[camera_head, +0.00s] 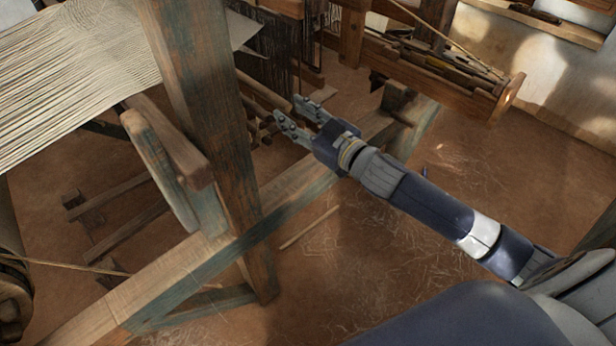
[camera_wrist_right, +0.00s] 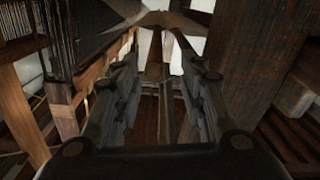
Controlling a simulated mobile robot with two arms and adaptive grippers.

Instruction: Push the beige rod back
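My right gripper (camera_head: 288,107) reaches in from the right over the loom's lower frame. Its two fingers are spread, with nothing between them in the head view. Pale wooden bars (camera_head: 264,90) of the loom lie just beyond the fingertips; I cannot tell whether one is the beige rod or whether the fingers touch it. A thin beige rod (camera_head: 309,228) also lies on the floor. In the right wrist view the open fingers (camera_wrist_right: 157,48) frame a narrow upright-looking bar (camera_wrist_right: 168,88) farther off. My left gripper is not in view.
A wooden rack (camera_head: 440,70) stands at the back right. The earthen floor (camera_head: 500,150) is mostly clear at right.

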